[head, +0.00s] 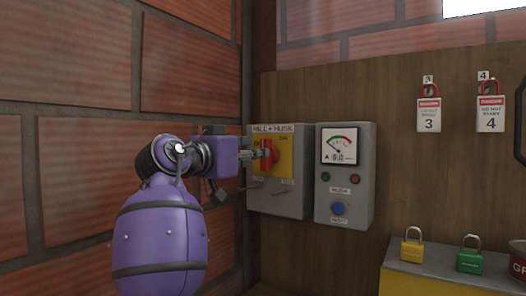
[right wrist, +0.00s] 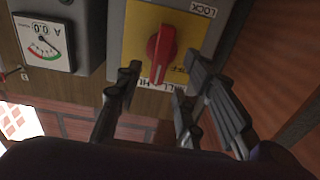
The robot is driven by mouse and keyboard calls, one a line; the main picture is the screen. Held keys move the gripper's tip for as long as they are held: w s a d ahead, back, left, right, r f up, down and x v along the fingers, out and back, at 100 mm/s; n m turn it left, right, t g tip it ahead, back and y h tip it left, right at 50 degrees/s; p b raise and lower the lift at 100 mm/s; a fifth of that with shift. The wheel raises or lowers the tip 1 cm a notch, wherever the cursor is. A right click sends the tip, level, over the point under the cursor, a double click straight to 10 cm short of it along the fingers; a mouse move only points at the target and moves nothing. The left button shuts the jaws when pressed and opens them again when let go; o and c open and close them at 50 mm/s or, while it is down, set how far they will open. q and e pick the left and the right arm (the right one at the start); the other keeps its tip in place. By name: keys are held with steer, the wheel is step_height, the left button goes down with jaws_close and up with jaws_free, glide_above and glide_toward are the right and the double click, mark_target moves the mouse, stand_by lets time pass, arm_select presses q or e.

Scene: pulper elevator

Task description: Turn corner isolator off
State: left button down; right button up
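The corner isolator (head: 288,190) is a grey box with a yellow plate on the wooden panel beside the brick corner. Its red rotary handle (head: 267,155) stands roughly upright, partly hidden by the gripper in the head view. The handle (right wrist: 161,53) shows upside down in the right wrist view, with lettering on the yellow plate around it. My right gripper (head: 257,154) reaches the handle from the left. In the right wrist view its fingers (right wrist: 160,85) are apart, one on each side of the handle's line; contact is not clear. My left gripper is not in view.
A grey meter box (head: 345,190) with a dial and blue button is just right of the isolator. Red tagged locks (head: 429,108) hang further right. Yellow (head: 412,246) and green (head: 470,255) padlocks stand on a ledge. The brick wall is close on the left.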

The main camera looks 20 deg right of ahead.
steer(key=shift+x, duration=2.35)
jaws_close()
